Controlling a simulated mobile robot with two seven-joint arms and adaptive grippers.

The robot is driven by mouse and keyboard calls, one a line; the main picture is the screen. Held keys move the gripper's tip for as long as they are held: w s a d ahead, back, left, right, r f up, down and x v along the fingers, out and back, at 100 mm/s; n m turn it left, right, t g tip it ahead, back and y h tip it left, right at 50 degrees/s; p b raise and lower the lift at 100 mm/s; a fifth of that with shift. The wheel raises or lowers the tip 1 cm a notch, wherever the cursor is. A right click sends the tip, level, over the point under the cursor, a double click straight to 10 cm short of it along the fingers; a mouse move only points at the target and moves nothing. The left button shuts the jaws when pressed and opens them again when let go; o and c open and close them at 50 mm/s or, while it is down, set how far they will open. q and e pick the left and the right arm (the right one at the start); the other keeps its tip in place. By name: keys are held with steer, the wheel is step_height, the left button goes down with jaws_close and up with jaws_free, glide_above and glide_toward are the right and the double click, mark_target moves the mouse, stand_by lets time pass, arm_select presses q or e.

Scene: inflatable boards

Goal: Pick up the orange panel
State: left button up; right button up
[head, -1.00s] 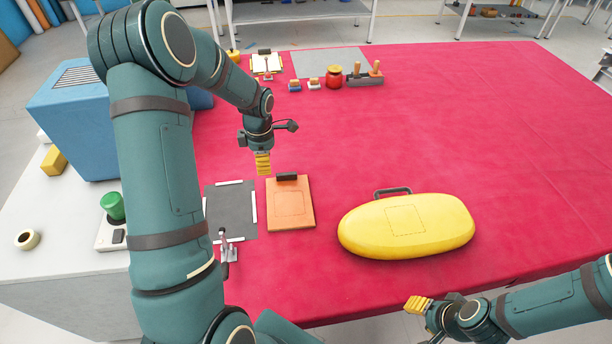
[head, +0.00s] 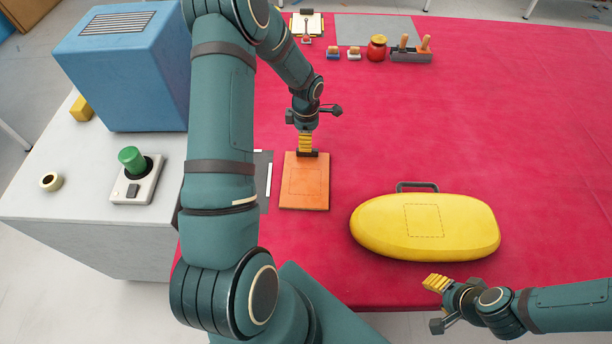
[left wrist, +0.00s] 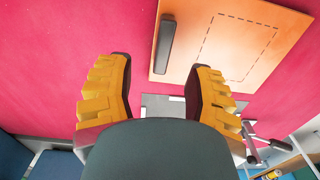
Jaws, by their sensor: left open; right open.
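The orange panel (head: 305,187) lies flat on the red table cover, with a dashed rectangle on its face and a dark handle (head: 308,154) at its far edge. My left gripper (head: 306,146) is above that handle, pointing down. In the left wrist view, the left gripper (left wrist: 160,70) is open, and its yellow fingers are spread with nothing between them. There the dark handle (left wrist: 166,45) lies beyond the fingertips, and part of the orange panel (left wrist: 235,40) shows. My right gripper (head: 437,284) is open and empty near the table's front edge.
A yellow inflatable board (head: 425,228) with a dark handle lies right of the panel. A dark grey mat (head: 263,170) is mostly hidden behind my left arm. A red jar (head: 377,48) and small tools stand at the back. The right side of the red cover (head: 540,130) is clear.

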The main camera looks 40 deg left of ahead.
arm_select(q)
steer(key=shift+d+f, duration=0.15)
steer(key=shift+f, duration=1.15)
steer(key=shift+d+f, duration=0.1)
steer(key=shift+f, duration=1.2)
jaws_close()
